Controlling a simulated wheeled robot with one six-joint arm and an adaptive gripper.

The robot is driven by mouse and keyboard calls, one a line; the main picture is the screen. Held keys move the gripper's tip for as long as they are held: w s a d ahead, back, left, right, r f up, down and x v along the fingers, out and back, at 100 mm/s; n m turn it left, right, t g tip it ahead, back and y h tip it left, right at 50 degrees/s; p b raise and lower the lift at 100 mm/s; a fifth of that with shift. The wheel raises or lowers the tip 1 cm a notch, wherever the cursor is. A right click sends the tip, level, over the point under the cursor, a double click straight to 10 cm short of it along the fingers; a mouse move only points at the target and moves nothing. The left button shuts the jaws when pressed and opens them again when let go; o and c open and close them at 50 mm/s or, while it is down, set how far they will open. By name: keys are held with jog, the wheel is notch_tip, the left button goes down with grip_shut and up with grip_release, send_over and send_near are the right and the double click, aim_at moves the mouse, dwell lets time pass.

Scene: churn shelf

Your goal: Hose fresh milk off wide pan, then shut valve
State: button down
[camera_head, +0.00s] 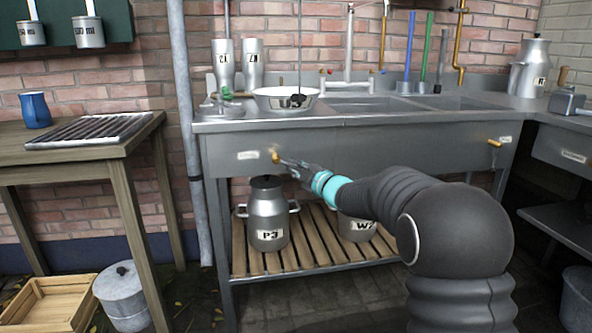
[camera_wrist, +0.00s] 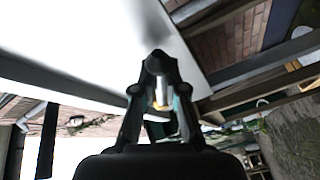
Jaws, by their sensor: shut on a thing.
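The wide pan (camera_head: 270,103) is a pale, shallow metal bowl on the left end of the sink counter. A thin dark line hangs from above to a dark hose end (camera_head: 297,100) at the pan; whether liquid runs is too small to tell. A brass valve (camera_head: 275,155) sits on the sink's front panel beside a small white label (camera_head: 249,155). My gripper (camera_head: 287,163) is at this valve, its fingers shut on it. In the wrist view my gripper (camera_wrist: 160,82) closes around a yellowish piece, largely hidden by the fingers.
A second brass valve (camera_head: 495,143) is at the panel's right. Milk cans P3 (camera_head: 268,205) and W (camera_head: 352,229) stand on the slatted shelf below. A wooden table (camera_head: 70,152) with a rack stands left. The sink basins (camera_head: 375,103) look empty.

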jog(key=c, duration=1.2)
grip_release()
jog(key=v, duration=1.2)
